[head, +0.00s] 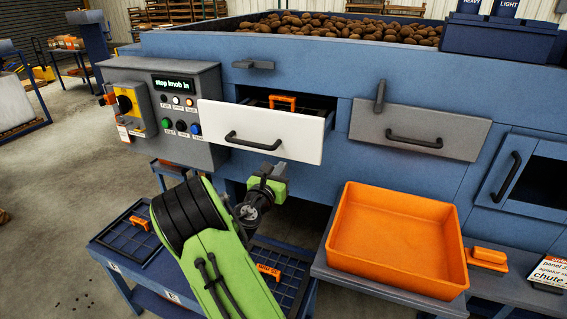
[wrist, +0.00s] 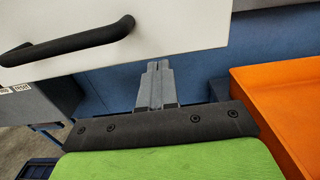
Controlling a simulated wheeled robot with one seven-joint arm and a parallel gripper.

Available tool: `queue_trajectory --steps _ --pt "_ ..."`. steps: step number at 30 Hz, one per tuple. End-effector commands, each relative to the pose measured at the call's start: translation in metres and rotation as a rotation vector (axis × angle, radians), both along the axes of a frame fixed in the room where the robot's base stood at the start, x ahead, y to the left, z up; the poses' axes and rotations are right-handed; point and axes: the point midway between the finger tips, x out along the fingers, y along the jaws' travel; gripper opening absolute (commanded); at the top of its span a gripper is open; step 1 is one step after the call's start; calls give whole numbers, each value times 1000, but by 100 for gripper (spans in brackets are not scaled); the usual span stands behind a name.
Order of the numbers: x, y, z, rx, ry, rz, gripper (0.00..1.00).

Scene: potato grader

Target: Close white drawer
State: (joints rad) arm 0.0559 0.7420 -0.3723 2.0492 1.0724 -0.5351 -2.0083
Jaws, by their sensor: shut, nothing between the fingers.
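The white drawer (head: 262,131) stands pulled out of the blue machine, with a dark gap behind its front. Its black bar handle (head: 253,141) also shows at upper left in the wrist view (wrist: 70,40). An orange-handled item (head: 283,102) sits inside the drawer. My gripper (wrist: 157,66) is shut and empty. In the wrist view its fingertips point at the blue machine, just below the drawer front's lower edge and right of the handle.
A control panel (head: 160,75) with knob and buttons is left of the drawer. A grey drawer (head: 420,130) is shut to the right. An orange bin (head: 394,240) stands on a shelf to the right of my arm. A low blue table with dark screens (head: 128,243) is below left.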

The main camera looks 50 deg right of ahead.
Motion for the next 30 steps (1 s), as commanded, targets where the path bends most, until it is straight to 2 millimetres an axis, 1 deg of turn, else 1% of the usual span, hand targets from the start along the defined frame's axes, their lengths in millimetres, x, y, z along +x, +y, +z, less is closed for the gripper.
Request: queue_trajectory --steps 1,3,6,9,19,23,26,29,30 --pt "2 -10 1 1 -2 -3 0" --pt "6 -19 0 1 -2 -2 0" --pt "10 -28 0 3 -2 0 0" --pt "12 -31 0 2 1 1 0" --pt "12 -32 -1 2 0 1 0" --pt "13 -38 1 3 1 0 0" --pt "17 -50 3 1 1 -1 0" --pt "21 -67 5 0 1 -2 0" --pt "22 -76 6 0 1 -2 0"
